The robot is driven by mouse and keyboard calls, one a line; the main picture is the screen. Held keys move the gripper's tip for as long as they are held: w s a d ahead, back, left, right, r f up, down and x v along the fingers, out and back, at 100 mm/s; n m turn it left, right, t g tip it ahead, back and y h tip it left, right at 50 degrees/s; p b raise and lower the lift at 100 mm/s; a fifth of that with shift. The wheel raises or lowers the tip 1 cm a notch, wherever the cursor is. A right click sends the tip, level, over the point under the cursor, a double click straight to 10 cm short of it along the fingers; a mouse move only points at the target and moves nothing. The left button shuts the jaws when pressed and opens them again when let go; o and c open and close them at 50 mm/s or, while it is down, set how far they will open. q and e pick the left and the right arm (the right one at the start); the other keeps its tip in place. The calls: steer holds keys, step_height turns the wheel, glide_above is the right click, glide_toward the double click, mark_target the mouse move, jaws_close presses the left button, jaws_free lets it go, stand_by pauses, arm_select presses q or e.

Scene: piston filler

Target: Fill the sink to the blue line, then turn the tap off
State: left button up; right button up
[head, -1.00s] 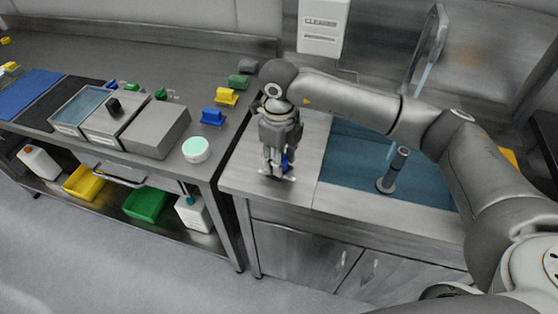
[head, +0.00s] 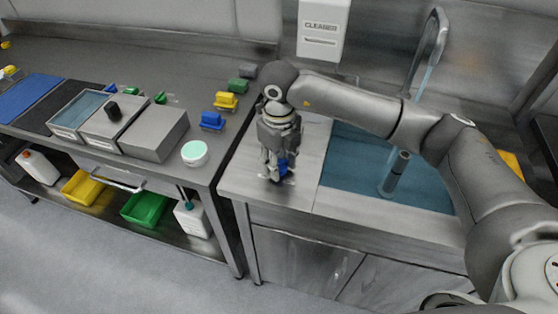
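The sink (head: 322,187) at the right holds blue-tinted water (head: 350,165), with a grey standpipe (head: 397,172) rising from it. I cannot make out a blue line on its wall. The tall curved tap (head: 438,32) stands at the back, and a pale stream of water (head: 424,80) runs down from its spout. A small blue part (head: 283,167), perhaps the tap's lever, is on the steel counter left of the sink. My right gripper (head: 274,173) points down at it, its fingers close beside it. The fingers overlap it, so their grip is unclear. My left gripper is out of view.
A worktop at the left carries steel pans (head: 157,133), a round tub with a mint-green top (head: 194,153) and coloured blocks. A white cleaner dispenser (head: 322,28) hangs on the back wall. My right arm spans above the sink. The counter's front left is bare.

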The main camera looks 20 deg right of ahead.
steer(key=o, duration=0.4)
steer(key=shift+r, duration=0.15)
step_height(320, 180, up, 12)
stand_by(0.3)
stand_by(0.5)
